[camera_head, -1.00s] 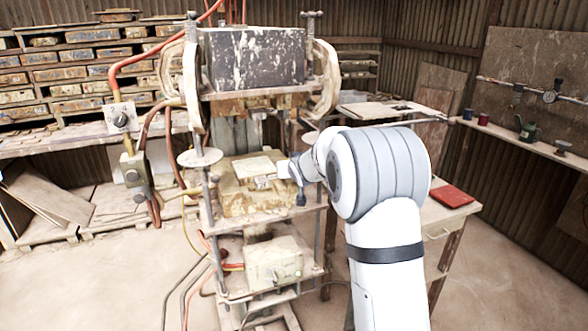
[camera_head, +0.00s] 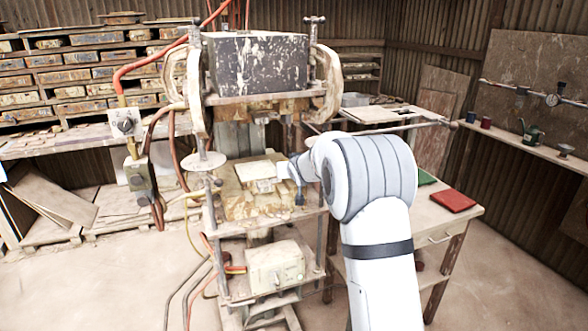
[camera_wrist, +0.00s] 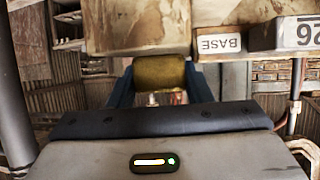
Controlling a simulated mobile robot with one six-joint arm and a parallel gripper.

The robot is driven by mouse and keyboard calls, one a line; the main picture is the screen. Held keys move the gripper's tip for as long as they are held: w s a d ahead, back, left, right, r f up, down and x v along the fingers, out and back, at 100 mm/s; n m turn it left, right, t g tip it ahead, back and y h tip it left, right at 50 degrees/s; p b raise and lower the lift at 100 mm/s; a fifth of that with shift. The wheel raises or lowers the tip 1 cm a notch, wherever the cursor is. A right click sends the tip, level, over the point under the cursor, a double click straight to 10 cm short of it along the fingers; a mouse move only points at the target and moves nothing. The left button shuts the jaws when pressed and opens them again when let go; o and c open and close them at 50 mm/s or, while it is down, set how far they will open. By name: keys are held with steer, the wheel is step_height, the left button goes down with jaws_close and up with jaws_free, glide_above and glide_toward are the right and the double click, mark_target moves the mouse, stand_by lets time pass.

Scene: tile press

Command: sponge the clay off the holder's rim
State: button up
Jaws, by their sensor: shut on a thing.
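In the wrist view my gripper (camera_wrist: 160,76) has its blue fingers shut on a yellow-brown sponge (camera_wrist: 160,73). The sponge is right at the lower edge of a clay-coloured block (camera_wrist: 135,22), seemingly the holder; I cannot tell whether they touch. In the head view the holder (camera_head: 245,206) sits on the press's lower platform, with a pale slab-like top. The end of my arm reaches in at the holder's right side. The sponge and fingertips are too small or hidden to make out there. Clay on the rim cannot be told from the holder's own stained surface.
The dark upper block (camera_head: 258,62) of the press hangs above the holder, with posts and curved side arms around it. A "BASE" label (camera_wrist: 219,44) shows beside the sponge. A side table with a red book-like thing (camera_head: 453,200) stands right of my arm.

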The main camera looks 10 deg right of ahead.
steer(key=shift+w, duration=0.15)
steer(key=shift+w+a+p, duration=0.2)
steer(key=shift+w+p, duration=0.2)
steer(key=shift+w, duration=0.25)
steer(key=shift+s, duration=0.15)
steer(key=shift+s+d+f+b, duration=0.1)
steer(key=shift+s+d+b, duration=0.15)
steer(key=shift+s, duration=0.4)
steer(key=shift+s+d+f+b, duration=0.1)
steer(key=shift+s+b, duration=0.25)
steer(key=shift+s, duration=0.3)
steer(key=shift+w+r, duration=0.1)
steer(key=shift+w+a+p, duration=0.2)
steer(key=shift+w+p, duration=0.1)
steer(key=shift+w, duration=0.4)
steer(key=shift+w+a+p, duration=0.15)
steer(key=shift+w+p, duration=0.15)
steer(key=shift+w, duration=0.35)
